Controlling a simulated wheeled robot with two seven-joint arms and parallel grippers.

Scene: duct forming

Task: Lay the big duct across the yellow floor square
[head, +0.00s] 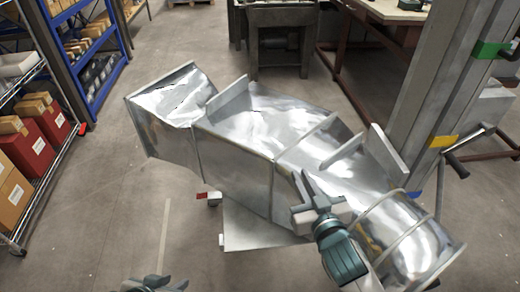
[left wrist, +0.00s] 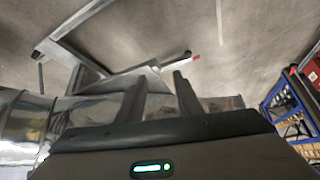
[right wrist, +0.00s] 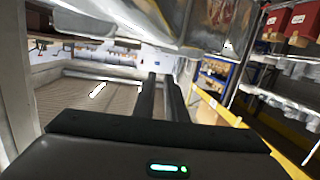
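The big duct (head: 245,140) is a shiny sheet-metal piece with an angled square mouth at left and a round ribbed end at right. It rests on a low support with a pale plate (head: 258,228) under it. No yellow floor square is recognisable in the head view.
A grey column (head: 425,95) stands close to the duct's right end. Shelves with red boxes (head: 27,150) line the left side. A workbench (head: 282,40) stands behind. The floor (head: 95,215) left of the duct is clear. A yellow strip (right wrist: 285,142) crosses the right wrist view.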

